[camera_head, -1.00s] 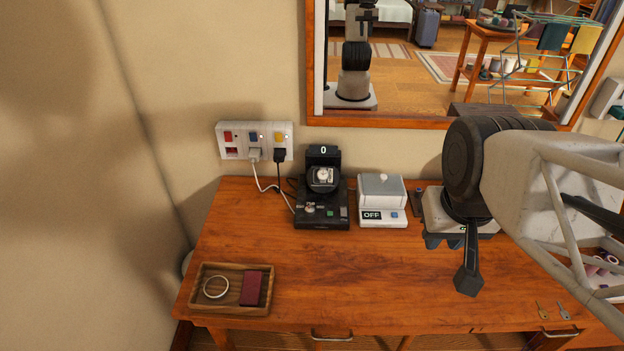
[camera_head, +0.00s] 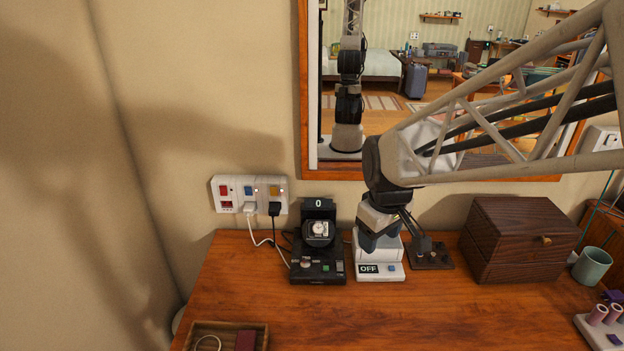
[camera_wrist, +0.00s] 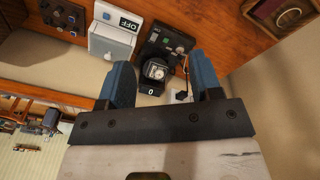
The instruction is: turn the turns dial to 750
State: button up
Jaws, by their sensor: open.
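The black watch winder (camera_head: 318,251) stands on the wooden table near the wall, with a watch in its holder and a small display reading 0 on top. Its front panel carries a dial (camera_head: 306,262), a green button and small labels too fine to read. The winder also shows in the wrist view (camera_wrist: 163,55), upside down, beyond and between my fingers.
A white box (camera_head: 380,268) marked OFF stands right of the winder. A power strip (camera_head: 250,194) with two plugs and cords is on the wall. A small black panel (camera_head: 430,256), a wooden box (camera_head: 520,240) and a cup (camera_head: 592,265) are to the right. A tray (camera_head: 222,328) is front left.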

jog(key=w+a+f+n, duration=0.5)
jog(key=w+a+f, duration=0.25)
jog(key=w, duration=0.35)
jog(key=n+g, duration=0.2)
jog(key=n, duration=0.4)
send_over(305, 263)
notch_tip(305, 263, down, 13)
jog(key=shift+r, duration=0.2)
jog(key=shift+f, duration=0.1)
jog(key=shift+f, duration=3.8)
jog(key=shift+c, duration=0.2)
jog(key=c, duration=0.9)
